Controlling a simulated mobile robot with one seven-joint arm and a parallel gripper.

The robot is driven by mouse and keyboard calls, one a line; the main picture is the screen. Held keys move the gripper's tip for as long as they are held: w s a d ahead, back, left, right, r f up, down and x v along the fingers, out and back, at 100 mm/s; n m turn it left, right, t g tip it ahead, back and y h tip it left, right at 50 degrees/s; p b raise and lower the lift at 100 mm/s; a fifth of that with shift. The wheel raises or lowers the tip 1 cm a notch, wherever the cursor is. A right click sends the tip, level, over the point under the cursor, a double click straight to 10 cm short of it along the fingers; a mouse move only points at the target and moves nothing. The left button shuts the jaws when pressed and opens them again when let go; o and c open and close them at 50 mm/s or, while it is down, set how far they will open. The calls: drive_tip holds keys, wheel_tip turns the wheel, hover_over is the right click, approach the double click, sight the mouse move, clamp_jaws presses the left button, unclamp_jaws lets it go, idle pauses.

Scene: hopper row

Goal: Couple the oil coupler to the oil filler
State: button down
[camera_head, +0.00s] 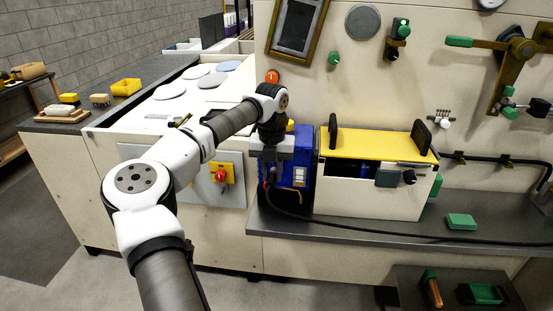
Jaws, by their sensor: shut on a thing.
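My gripper (270,168) is at the front of a blue unit (299,173), left of the yellow-topped box, pointing down. It is shut on a small dark piece at the upper end of a black hose (300,216); this appears to be the oil coupler, mostly hidden by the fingers. The hose drops from the gripper and runs right along the grey shelf. I cannot clearly make out the oil filler; the wrist covers part of the blue unit. Whether the coupler touches anything is not visible.
The yellow-topped box (372,146) with two black handles stands right of the blue unit on the grey shelf (400,226). A green block (461,221) lies farther right. A red knob on a yellow plate (222,174) is left of the gripper. Levers and a gauge line the wall.

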sight(274, 168)
drive_tip(key=shift+w+d+r+p, duration=0.15)
drive_tip(key=shift+w+p, duration=0.55)
drive_tip(key=shift+w, duration=0.35)
drive_tip(key=shift+w+p, duration=0.3)
drive_tip(key=shift+w, duration=0.2)
drive_tip(key=c, duration=1.8)
unclamp_jaws()
clamp_jaws()
